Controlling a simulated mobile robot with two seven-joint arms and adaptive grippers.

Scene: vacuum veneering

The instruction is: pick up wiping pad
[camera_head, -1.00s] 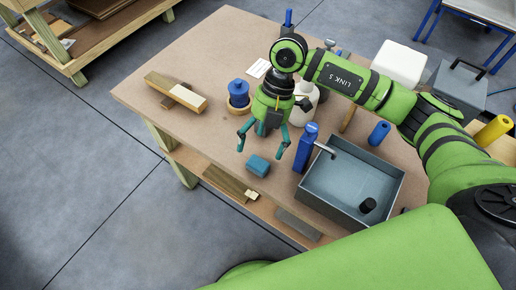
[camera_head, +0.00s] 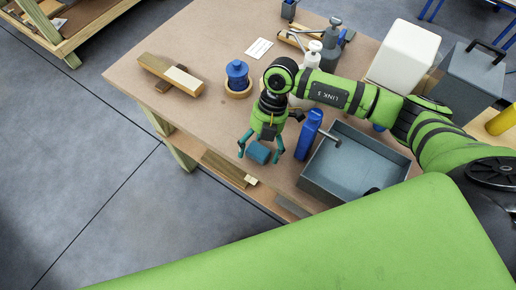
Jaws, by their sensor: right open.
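The wiping pad looks like a small teal block (camera_head: 259,152) on the workbench (camera_head: 215,140) near its front edge. My right gripper (camera_head: 260,157) is open, with its teal fingers spread to the left and right of the block. The fingertips are at about the block's height in the picture; I cannot tell whether they touch it. My left gripper is not in view.
A blue bottle (camera_head: 309,135) stands just right of the gripper, beside a grey open bin (camera_head: 345,182). A blue item in a wooden ring (camera_head: 237,77), wood strips (camera_head: 171,75), a white card (camera_head: 259,48) and a white container (camera_head: 403,55) lie further back.

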